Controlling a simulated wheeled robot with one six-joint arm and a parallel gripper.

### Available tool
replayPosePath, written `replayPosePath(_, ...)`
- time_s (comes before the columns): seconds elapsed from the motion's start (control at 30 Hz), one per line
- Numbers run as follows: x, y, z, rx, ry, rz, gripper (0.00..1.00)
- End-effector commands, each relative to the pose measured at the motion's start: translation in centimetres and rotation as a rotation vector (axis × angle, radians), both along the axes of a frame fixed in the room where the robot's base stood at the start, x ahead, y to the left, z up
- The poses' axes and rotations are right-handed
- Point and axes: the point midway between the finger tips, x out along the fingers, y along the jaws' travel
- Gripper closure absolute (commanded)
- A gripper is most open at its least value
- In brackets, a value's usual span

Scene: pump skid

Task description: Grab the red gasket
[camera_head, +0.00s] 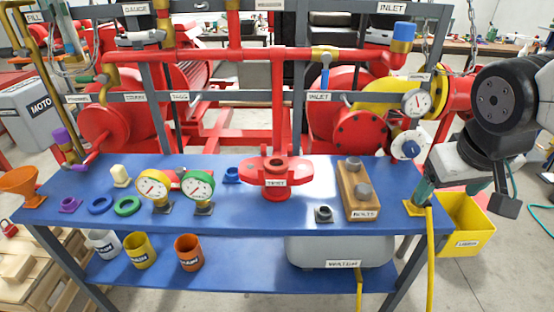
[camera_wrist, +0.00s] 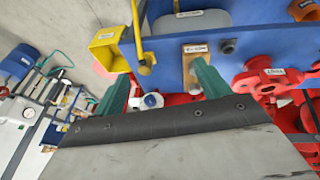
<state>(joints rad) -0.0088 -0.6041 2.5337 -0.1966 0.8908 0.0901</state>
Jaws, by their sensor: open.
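My gripper (camera_head: 424,188) is at the right end of the blue table in the head view, with its teal fingertips near the table's right edge. In the wrist view my gripper (camera_wrist: 158,85) shows two teal fingers spread apart with nothing held between them. A blue ring (camera_head: 100,205) and a green ring (camera_head: 127,206) lie flat on the left part of the table. I cannot pick out a red gasket for sure. A small red patch (camera_head: 180,173) shows behind the two gauges, but I cannot tell what it is.
A yellow-rimmed gauge (camera_head: 153,186) and a green-rimmed gauge (camera_head: 198,185) stand right of the rings. A red flanged valve (camera_head: 276,180) stands mid-table, with a wooden block (camera_head: 358,197) right of it. Red pipes rise behind. A yellow bin (camera_head: 466,220) stands at the right.

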Motion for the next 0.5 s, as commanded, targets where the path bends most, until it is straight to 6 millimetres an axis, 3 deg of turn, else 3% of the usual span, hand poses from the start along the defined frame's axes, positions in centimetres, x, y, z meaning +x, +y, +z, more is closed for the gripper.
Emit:
replayPosePath(0.1,8.1,-0.3,-0.9,-0.089,-0.178,0.095,0.25)
replayPosePath(0.17,12.1,0.5,-1.3,-0.107,-0.278,0.172,0.25)
replayPosePath(0.3,19.6,5.1,-3.1,-0.057,-0.477,0.400,0.25)
replayPosePath(0.4,22.7,9.8,-5.0,0.054,-0.581,0.583,0.25)
replayPosePath(0.5,23.6,14.5,-7.1,0.209,-0.639,0.747,0.25)
